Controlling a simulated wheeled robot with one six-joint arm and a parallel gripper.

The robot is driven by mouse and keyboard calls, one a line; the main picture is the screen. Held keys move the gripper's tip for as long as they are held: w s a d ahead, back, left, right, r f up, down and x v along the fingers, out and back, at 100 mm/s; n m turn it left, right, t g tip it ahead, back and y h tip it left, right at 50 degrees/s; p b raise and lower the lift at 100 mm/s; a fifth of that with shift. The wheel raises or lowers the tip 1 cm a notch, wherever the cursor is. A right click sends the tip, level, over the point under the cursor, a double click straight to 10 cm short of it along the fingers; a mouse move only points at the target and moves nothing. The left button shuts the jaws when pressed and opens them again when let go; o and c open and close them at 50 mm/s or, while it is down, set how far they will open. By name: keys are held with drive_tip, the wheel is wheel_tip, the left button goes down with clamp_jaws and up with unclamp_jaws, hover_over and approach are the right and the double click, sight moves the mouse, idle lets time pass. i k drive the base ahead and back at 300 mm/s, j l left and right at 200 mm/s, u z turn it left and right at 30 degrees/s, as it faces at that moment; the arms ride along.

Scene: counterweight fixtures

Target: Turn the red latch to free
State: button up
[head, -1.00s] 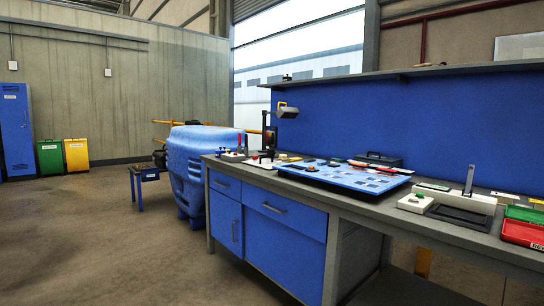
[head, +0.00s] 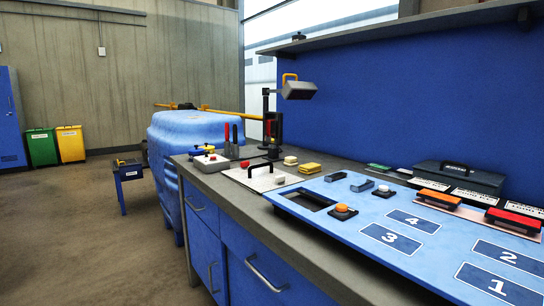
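No part is clearly readable as the red latch. Small red parts show on the workbench (head: 230,188): a red knob (head: 245,164) by a white plate with a black handle (head: 262,178), and a red-handled upright part (head: 227,135) beside a dark one. A white box with a yellow-handled fixture (head: 209,161) stands at the bench's left end. These are small, so I cannot tell whether any of them is a latch or how it is turned. My gripper is not in view.
A blue board with numbered fields (head: 393,238) covers much of the bench. A blue tank (head: 165,140) is beyond the bench.

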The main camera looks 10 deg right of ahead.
sight(245, 164)
drive_tip(key=i+l, duration=0.1)
drive_tip(key=i, duration=0.2)
drive_tip(key=i+j, duration=0.15)
drive_tip(key=i, duration=0.3)
drive_tip(key=i+j, duration=0.15)
drive_tip(key=i, duration=0.3)
drive_tip(key=i+j+z, duration=0.1)
drive_tip(key=i, duration=0.35)
drive_tip(key=i+j, duration=0.25)
drive_tip(key=i, duration=0.15)
drive_tip(key=i+j+z, duration=0.1)
drive_tip(key=i, duration=0.35)
drive_tip(key=j, duration=0.1)
